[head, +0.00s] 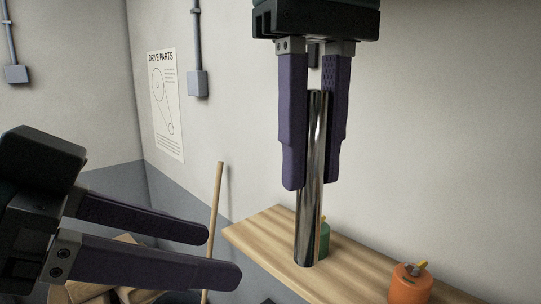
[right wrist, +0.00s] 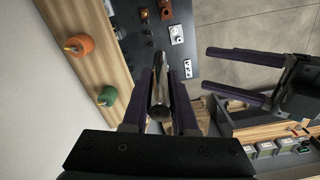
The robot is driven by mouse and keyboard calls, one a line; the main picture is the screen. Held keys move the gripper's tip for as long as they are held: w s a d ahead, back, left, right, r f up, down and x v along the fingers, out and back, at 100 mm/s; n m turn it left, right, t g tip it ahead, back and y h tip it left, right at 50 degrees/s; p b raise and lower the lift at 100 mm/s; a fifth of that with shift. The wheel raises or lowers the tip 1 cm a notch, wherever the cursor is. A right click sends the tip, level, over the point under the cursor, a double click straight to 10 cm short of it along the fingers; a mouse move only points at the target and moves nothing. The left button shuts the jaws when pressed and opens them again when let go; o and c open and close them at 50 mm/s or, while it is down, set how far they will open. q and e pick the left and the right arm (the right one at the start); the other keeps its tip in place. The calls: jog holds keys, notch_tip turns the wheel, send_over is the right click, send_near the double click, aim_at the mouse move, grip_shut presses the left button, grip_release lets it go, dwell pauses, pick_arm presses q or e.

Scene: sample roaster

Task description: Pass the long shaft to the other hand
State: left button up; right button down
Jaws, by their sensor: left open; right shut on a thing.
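The long shaft (head: 309,215) is a shiny metal rod. In the head view it hangs nearly upright from my right gripper (head: 314,165), which points down and is shut on its upper part. The shaft also shows end-on between the fingers in the right wrist view (right wrist: 159,95). My left gripper (head: 222,253) comes in from the left in the head view, open and empty. Its fingers point right towards the shaft's lower part, with a gap between them and the shaft. It also shows at the right of the right wrist view (right wrist: 206,70).
A wooden shelf (head: 262,235) runs along the wall below the shaft. A green container (head: 323,238) and an orange container (head: 408,285) stand on it. A wooden pole (head: 213,225) leans near the corner. The right wrist view shows a dark work surface (right wrist: 200,12) with small parts.

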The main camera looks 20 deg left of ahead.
pick_arm(q)
jog(key=m+h, duration=0.2)
send_near(309, 199)
jog(key=w, duration=0.1)
jog(key=x, duration=1.2)
jog(key=shift+d, duration=0.3)
jog(key=shift+w+r, duration=0.1)
jog(key=shift+c, duration=0.3)
jog(key=c, duration=0.9)
grip_shut()
jog(key=shift+d+h, duration=0.15)
jog(key=shift+h, duration=0.15)
